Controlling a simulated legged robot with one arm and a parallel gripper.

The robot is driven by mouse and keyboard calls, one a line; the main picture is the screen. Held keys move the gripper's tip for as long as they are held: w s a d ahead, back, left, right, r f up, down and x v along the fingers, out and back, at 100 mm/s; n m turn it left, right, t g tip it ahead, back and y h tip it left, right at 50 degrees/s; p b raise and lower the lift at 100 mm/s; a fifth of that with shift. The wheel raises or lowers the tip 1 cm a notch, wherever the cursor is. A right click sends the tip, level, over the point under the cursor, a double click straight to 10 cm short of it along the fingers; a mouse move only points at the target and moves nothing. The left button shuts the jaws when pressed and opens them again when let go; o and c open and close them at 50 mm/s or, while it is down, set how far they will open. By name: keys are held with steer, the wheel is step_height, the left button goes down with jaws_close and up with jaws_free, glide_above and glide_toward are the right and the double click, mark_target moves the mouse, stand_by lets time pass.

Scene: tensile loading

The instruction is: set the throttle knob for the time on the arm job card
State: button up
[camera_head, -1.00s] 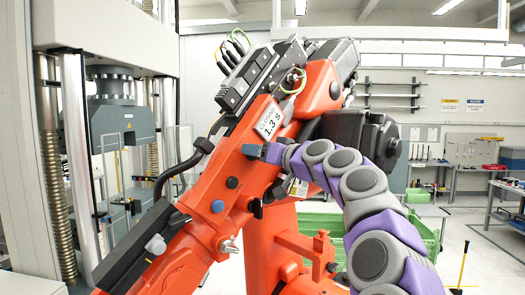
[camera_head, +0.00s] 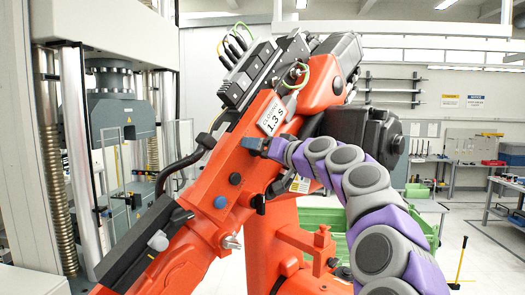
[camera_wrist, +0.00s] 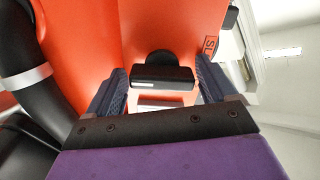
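The job card (camera_head: 272,118) is a white label on the upper part of the big orange arm (camera_head: 208,185); it reads "CLOSING 1.3 s". My gripper (camera_head: 265,148) is against the orange arm just below the card. In the wrist view, a black bar-shaped knob (camera_wrist: 162,76) with a short white mark stands on the orange surface. My dark blue fingers (camera_wrist: 163,88) are wide apart, one on each side of it. Hardly any gap shows, and I cannot tell whether they touch it. The head view does not show the knob clearly behind my gripper.
Other small knobs (camera_head: 220,202) sit lower on the orange arm. A thick black cable (camera_wrist: 38,55) runs close by at left in the wrist view. A tall testing machine (camera_head: 115,120) stands at left. A green bin (camera_head: 318,216) is behind the orange arm.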

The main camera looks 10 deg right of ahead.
steer(key=shift+o, duration=0.2)
steer(key=shift+s, duration=0.25)
steer(key=b+v, duration=0.3)
steer(key=v, duration=1.4)
steer(key=shift+d+b, duration=0.15)
steer(key=shift+b, duration=0.2)
steer(key=w+a+m, duration=0.1)
steer(key=w+a, duration=0.2)
steer(key=w, duration=0.2)
steer(key=w+a+m+b, duration=0.1)
steer(key=w+a, duration=0.2)
steer(key=w, duration=0.1)
steer(key=w+a+m, duration=0.1)
steer(key=w+a, duration=0.2)
steer(key=w, duration=0.2)
steer(key=shift+w+a+f+b, duration=0.1)
steer(key=shift+w+a+b, duration=0.1)
steer(key=shift+w+b, duration=0.15)
steer(key=shift+s, duration=0.1)
